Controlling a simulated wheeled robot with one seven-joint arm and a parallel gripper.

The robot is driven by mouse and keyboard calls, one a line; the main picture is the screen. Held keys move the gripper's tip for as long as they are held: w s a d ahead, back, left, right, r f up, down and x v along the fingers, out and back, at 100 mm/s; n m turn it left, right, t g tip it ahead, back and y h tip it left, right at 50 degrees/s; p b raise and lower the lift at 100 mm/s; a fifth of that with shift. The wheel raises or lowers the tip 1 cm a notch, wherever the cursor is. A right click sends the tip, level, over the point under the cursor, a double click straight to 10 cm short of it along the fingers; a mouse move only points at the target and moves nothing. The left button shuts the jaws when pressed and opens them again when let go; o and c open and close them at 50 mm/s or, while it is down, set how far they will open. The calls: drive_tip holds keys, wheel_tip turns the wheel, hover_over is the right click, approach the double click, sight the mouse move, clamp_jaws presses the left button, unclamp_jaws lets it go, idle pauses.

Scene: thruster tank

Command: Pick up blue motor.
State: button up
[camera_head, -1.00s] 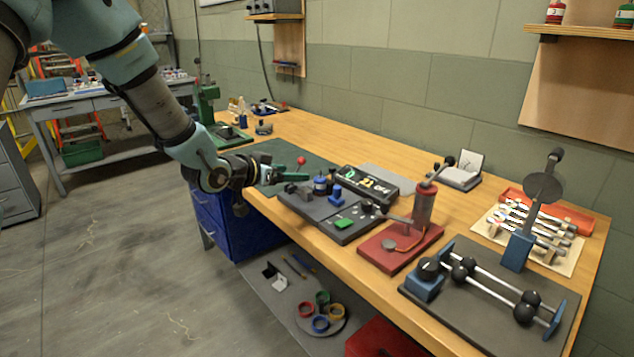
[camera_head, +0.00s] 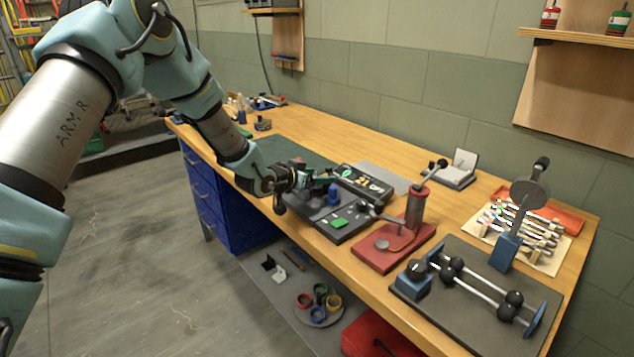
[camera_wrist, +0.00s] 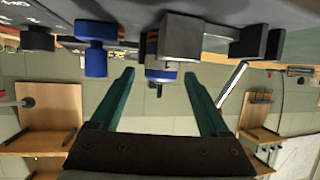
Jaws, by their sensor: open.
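A blue motor (camera_wrist: 162,73) with a thin shaft and an orange-brown band shows in the wrist view, held at a dark block on the bench fixture. My gripper (camera_wrist: 158,73) is open and empty. Its two green fingers lie on either side of the motor's blue end, with a gap on each side. In the head view my gripper (camera_head: 318,176) is over the left part of the dark fixture plate (camera_head: 345,233) and hides most of the motor. A second blue piece (camera_head: 333,191) stands just beside it; it also shows in the wrist view (camera_wrist: 95,58).
A black labelled box (camera_head: 365,181) lies behind the fixture. A red-based press (camera_head: 392,250) stands to its right, then a rod-and-ball device (camera_head: 470,290). A dark green mat (camera_head: 290,150) leaves clear room at the left. The wrist view is upside down.

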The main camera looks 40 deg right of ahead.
clamp_jaws()
idle(0.6)
